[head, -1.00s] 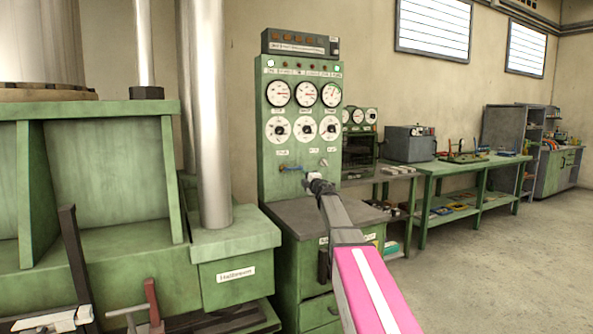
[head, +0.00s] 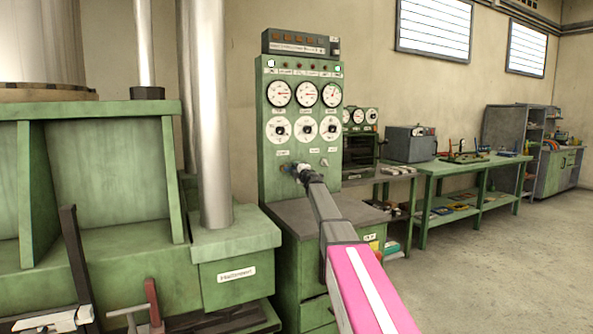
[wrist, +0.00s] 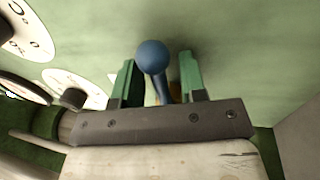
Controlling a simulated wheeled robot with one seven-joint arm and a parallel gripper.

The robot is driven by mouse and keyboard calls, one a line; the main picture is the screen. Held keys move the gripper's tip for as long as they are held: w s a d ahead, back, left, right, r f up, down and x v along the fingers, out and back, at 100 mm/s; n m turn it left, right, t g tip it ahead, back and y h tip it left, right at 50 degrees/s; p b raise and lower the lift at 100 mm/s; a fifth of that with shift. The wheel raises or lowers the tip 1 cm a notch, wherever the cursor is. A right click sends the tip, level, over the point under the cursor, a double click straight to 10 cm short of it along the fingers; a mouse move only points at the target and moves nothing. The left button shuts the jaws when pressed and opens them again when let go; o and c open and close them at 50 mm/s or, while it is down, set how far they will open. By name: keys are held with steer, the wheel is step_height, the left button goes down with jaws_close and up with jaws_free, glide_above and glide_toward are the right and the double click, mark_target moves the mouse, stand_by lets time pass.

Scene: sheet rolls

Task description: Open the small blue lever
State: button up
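The small blue lever (wrist: 153,57) shows its round knob end in the wrist view, between the two green fingers of my gripper (wrist: 160,80). A gap shows between the knob and the right finger; the left finger is very close to it, and I cannot tell if they touch. The fingers are apart. In the head view my gripper (head: 296,168) is at the lower left of the green gauge panel (head: 266,150), and covers most of the lever there.
Several round gauges (head: 304,129) sit above the lever on the panel. A small knob (head: 324,162) is to the right of my gripper. A grey desk top (head: 290,215) lies below. A thick metal column (head: 213,120) stands to the left.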

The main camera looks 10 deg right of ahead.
jaws_close()
steer(key=shift+f, duration=0.1)
steer(key=shift+s+a+f+m+h, duration=0.25)
steer(key=shift+f+m+h, duration=0.45)
steer(key=shift+m, duration=1.35)
steer(key=shift+a+f+m+h, duration=0.35)
steer(key=shift+f+m, duration=0.5)
steer(key=shift+m, duration=1.25)
steer(key=shift+s+a+f+m+h, duration=0.2)
steer(key=shift+f+m+h, duration=0.5)
steer(key=shift+m, duration=1.35)
steer(key=shift+a+f, duration=0.1)
steer(key=shift+f, duration=0.1)
jaws_free()
steer(key=shift+r, duration=0.1)
